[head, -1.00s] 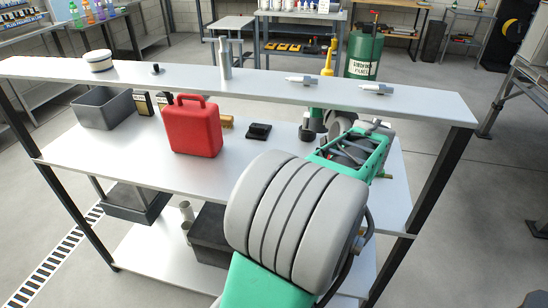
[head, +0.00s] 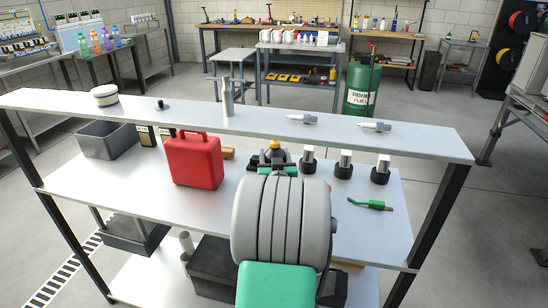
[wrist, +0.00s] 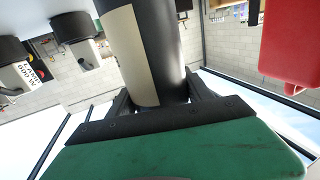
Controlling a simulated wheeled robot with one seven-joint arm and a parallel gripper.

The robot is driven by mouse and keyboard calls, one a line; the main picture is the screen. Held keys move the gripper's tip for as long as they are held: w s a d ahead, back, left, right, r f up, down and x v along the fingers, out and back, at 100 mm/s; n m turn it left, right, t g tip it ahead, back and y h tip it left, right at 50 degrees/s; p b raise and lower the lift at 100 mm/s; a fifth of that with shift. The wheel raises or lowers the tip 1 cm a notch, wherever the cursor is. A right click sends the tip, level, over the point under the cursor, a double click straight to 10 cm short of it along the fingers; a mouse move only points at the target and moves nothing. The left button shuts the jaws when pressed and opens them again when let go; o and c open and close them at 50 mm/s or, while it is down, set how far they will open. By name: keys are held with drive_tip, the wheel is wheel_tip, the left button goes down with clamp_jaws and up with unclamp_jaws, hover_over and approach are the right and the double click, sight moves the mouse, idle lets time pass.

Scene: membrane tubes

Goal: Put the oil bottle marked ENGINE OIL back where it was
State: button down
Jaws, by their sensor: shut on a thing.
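My gripper (head: 272,160) is at the middle shelf of the rack, right of the red can, just under the top board's front edge. In the wrist view, my gripper (wrist: 160,98) is shut on a dark bottle (wrist: 168,45) with a cream label band; I cannot read its marking. The bottle is roughly upright. In the head view my arm and the top board mostly hide it, and I cannot tell whether its base touches the shelf.
The red can (head: 194,160) stands close on the left, a grey bin (head: 105,140) further left. The top board (head: 260,122) carries a metal bottle (head: 227,100) and small fittings. A green tool (head: 370,205) lies at right.

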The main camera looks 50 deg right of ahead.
drive_tip(key=shift+f+b, duration=0.3)
drive_tip(key=shift+c, duration=2.1)
unclamp_jaws()
drive_tip(key=shift+r+p, duration=0.3)
drive_tip(key=shift+p, duration=0.2)
drive_tip(key=b+v, duration=0.1)
drive_tip(key=v, duration=1.1)
drive_tip(key=shift+f, duration=0.2)
